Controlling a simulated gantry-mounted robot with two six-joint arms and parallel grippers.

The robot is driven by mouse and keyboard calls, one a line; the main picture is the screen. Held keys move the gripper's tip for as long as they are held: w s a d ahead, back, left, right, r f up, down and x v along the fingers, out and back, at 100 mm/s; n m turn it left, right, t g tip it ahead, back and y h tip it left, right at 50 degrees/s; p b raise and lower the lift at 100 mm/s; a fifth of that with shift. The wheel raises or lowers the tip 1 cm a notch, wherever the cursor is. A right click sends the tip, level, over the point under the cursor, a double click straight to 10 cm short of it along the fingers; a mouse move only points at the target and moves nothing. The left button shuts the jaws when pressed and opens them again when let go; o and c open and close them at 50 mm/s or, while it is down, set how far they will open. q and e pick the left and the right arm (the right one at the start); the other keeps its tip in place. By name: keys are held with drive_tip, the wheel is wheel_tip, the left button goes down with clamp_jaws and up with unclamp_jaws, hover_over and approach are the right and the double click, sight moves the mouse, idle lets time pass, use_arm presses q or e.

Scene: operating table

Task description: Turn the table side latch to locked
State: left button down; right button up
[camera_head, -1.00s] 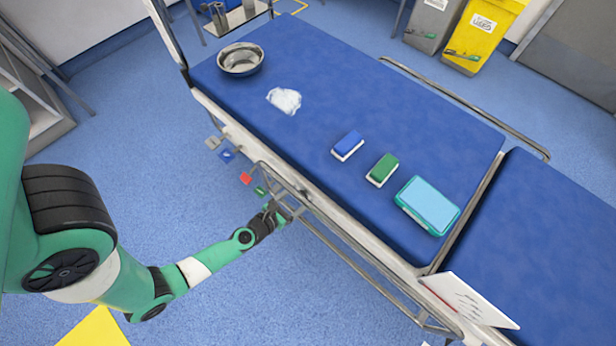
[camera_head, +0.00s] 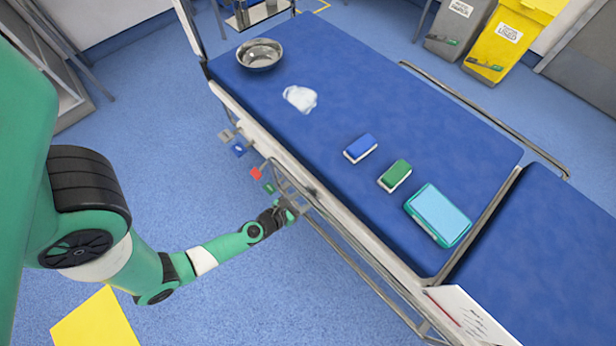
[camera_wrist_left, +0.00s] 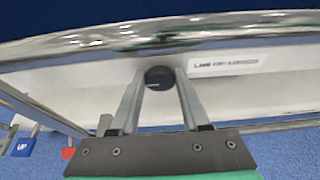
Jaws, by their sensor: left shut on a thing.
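The table side latch shows in the left wrist view as a round black knob (camera_wrist_left: 160,78) on the pale side rail, beside a white label (camera_wrist_left: 228,64) whose small print I cannot read surely. My left gripper (camera_wrist_left: 160,88) has its two grey fingers shut on the knob, one on each side. In the head view my left gripper (camera_head: 290,208) is at the near side of the operating table (camera_head: 330,118), by the metal side rail; the knob is hidden there. Whether the latch stands at locked cannot be told. My right gripper is not in view.
A metal side rail (camera_head: 345,245) runs close around the gripper. A bowl (camera_head: 260,55), gauze (camera_head: 300,98), sponges and a teal case (camera_head: 438,215) lie on the table.

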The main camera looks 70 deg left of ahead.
use_arm(q)
drive_tip(key=m+y, duration=0.2)
drive_tip(key=m, duration=0.2)
drive_tip(key=m+y, duration=0.2)
drive_tip(key=m, duration=0.2)
drive_tip(key=d+f+m+y, duration=0.1)
drive_tip(key=m+y, duration=0.2)
drive_tip(key=m, duration=0.1)
drive_tip(key=shift+w+m+g, duration=0.3)
drive_tip(key=shift+m, duration=0.1)
idle(0.4)
drive_tip(key=shift+m, duration=0.5)
idle(0.3)
drive_tip(key=shift+c, duration=1.9)
unclamp_jaws()
drive_tip(key=shift+a, duration=0.1)
